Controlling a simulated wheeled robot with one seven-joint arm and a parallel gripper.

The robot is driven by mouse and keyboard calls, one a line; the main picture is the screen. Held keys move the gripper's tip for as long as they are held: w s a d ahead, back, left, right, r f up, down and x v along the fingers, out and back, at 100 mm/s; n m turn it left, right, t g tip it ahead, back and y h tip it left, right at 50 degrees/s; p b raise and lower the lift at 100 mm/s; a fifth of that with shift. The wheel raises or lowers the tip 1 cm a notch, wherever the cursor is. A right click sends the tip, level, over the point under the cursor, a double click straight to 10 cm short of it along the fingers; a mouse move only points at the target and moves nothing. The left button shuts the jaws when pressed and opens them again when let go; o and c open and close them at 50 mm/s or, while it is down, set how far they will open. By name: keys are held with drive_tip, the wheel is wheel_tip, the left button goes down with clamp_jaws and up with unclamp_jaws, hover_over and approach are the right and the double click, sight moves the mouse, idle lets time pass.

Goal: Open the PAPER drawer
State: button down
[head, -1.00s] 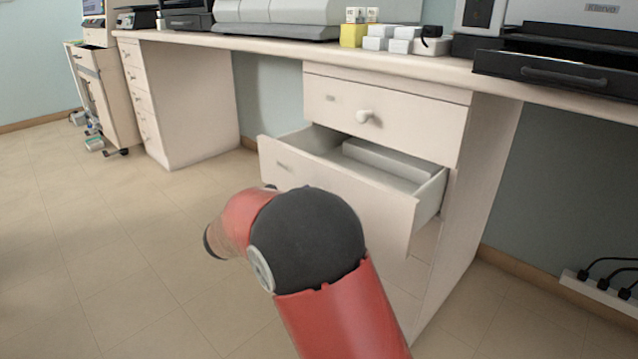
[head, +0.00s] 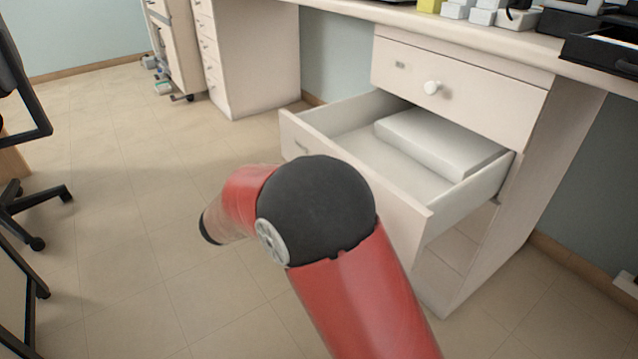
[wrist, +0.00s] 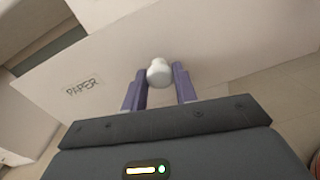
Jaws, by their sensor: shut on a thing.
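The PAPER drawer (head: 432,232) is the second drawer of the cabinet and stands pulled well out in the head view. A white block that looks like a paper stack (head: 440,143) lies inside at the back. In the wrist view the drawer front (wrist: 225,50) carries the label PAPER (wrist: 82,87) and a round white knob (wrist: 159,72). My gripper (wrist: 160,80) is shut on this knob, with its purple fingers on either side. In the head view my arm hides the gripper and the knob.
The closed top drawer (head: 480,85) with a white knob is above the open one. The worktop (head: 490,32) overhangs the cabinet. An office chair (head: 25,150) stands at the left edge. The floor (head: 130,200) between chair and drawer is clear.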

drive_tip(key=shift+d, duration=0.1)
drive_tip(key=c, duration=1.1)
unclamp_jaws()
drive_tip(key=v, duration=0.8)
drive_tip(key=shift+f, duration=0.1)
